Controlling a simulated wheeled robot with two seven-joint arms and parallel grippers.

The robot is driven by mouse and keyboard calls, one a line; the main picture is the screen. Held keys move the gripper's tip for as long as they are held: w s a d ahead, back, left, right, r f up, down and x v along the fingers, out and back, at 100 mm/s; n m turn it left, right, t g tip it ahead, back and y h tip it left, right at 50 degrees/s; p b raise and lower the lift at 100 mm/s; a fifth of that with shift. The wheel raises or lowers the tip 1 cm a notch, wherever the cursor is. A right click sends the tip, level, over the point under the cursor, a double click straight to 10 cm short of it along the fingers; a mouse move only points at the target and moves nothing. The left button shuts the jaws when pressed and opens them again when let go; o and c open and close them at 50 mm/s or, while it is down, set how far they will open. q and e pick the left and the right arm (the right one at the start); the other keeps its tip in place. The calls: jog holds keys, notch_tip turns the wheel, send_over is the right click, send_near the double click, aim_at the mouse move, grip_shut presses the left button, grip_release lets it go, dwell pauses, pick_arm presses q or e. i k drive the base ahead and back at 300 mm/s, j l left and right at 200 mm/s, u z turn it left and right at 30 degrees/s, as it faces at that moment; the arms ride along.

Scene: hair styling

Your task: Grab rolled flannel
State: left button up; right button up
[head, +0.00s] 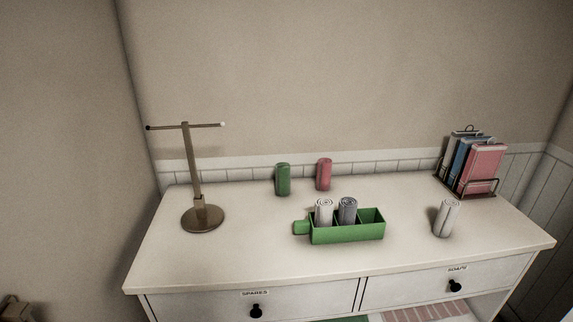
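A white rolled flannel (447,218) stands by itself on the right part of the counter, leaning slightly. A green tray (347,236) with a handle on its left stands at the middle of the counter. Another white rolled flannel (324,211) stands upright in its left compartment. A grey-blue rolled flannel (348,211) stands upright in the middle compartment. The right compartment looks empty. I cannot make out either of my grippers in the head view.
A brown T-shaped stand (193,176) rises at the counter's left. A green container (283,180) and a pink one (324,174) stand at the back. A wire rack (481,190) holds books at the back right. A small brown object (14,312), unclear, is cut off at bottom left.

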aim_at(450, 207)
jog(key=z, duration=1.3)
